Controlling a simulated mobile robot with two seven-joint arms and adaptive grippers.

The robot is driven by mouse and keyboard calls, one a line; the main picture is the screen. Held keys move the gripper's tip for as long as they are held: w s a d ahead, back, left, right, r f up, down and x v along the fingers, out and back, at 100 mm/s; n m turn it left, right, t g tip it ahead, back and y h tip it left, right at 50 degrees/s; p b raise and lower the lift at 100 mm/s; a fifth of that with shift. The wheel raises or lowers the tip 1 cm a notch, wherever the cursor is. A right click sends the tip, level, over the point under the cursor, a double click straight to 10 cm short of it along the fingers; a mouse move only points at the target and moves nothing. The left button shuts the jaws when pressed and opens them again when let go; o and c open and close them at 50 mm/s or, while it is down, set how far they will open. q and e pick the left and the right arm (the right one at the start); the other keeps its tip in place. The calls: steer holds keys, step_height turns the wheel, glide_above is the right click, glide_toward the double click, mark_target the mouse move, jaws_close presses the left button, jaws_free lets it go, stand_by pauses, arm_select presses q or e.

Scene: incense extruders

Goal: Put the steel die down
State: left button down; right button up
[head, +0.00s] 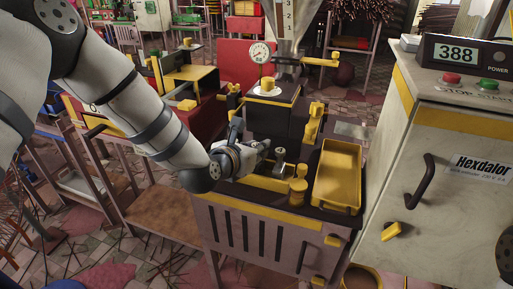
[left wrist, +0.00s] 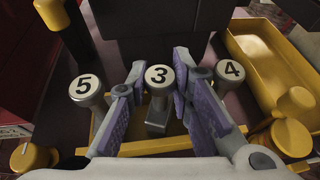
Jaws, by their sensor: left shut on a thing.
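My left gripper (left wrist: 158,80) is shut on a steel die (left wrist: 158,76) with a round top marked 3. The die stands upright between the purple finger pads. A steel die marked 5 (left wrist: 86,88) is on its left and one marked 4 (left wrist: 229,74) on its right, both outside the fingers. In the head view the left gripper (head: 262,148) is low over the dark machine top. I cannot tell whether the held die's foot touches the surface below. My right gripper is in neither view.
A yellow tray (head: 356,190) lies right of the dies on the machine top. A yellow knob (head: 297,190) stands in front of them. The extruder with its gauge (head: 260,52) rises behind. A grey cabinet (head: 433,190) stands at the right.

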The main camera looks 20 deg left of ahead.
arm_select(q)
steer(key=c, duration=1.9)
jaws_free()
steer(key=shift+f, duration=0.1)
steer(key=o, duration=0.5)
steer(key=shift+c, duration=0.2)
